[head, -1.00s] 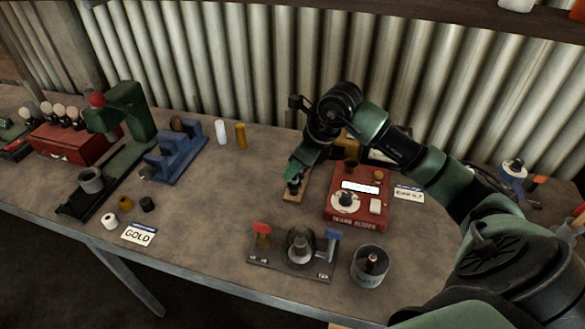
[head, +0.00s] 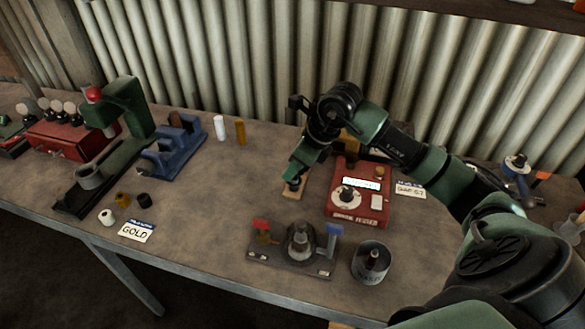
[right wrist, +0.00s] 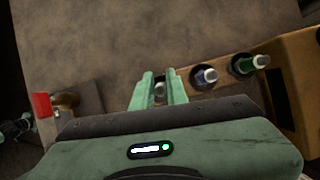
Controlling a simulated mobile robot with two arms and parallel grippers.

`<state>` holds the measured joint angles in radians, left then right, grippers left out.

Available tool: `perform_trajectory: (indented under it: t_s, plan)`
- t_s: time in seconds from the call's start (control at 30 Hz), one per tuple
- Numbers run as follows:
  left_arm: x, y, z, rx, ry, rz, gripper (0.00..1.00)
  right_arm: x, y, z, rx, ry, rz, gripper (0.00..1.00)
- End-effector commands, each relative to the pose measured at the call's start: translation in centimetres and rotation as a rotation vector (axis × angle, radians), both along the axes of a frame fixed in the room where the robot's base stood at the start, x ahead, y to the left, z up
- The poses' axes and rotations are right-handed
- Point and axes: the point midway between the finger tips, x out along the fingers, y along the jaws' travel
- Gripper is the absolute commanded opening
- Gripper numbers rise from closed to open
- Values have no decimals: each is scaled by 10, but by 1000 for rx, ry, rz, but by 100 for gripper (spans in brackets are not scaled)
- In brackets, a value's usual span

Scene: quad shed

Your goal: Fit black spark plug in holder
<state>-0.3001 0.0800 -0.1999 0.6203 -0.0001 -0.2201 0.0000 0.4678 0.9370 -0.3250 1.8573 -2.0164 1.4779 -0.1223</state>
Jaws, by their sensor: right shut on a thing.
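My right gripper (head: 295,178) is shut on the spark plug, which looks dark below the fingertips in the head view (head: 292,186). The holder (right wrist: 218,72) also holds a blue-ringed plug (right wrist: 205,76) and a green-ringed plug (right wrist: 245,65). The fingers hide the plug's lower end, so I cannot tell if it is seated. My left gripper is out of view.
A red tester (head: 359,196) stands right of the holder. In front are a dark fixture with red and blue levers (head: 292,257) and a grey cup (head: 370,262) with a plug. A blue stand (head: 172,150) and green press (head: 128,110) stand left.

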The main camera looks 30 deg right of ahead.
Motion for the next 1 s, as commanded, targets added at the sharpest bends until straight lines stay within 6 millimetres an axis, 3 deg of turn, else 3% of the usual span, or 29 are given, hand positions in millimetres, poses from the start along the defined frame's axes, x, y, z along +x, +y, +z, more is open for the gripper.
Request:
perform_trajectory:
  t_s: [0.43, 0.47, 0.53, 0.77, 0.83, 1.0]
  plan:
    - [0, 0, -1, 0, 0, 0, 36, 0, 0, 0, 0, 0, 0, 0]
    - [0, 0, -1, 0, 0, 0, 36, 0, 0, 0, 0, 0, 0, 23]
    - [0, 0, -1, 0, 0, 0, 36, 0, 0, -1, 0, 0, 0, 40]
    - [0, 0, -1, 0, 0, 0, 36, 0, 0, -1, 0, 0, 0, 40]
    - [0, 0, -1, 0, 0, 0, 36, 0, 0, -1, 1, 0, 0, 56]
    - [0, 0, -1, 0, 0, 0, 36, 0, 0, -1, 1, 0, 0, 58]
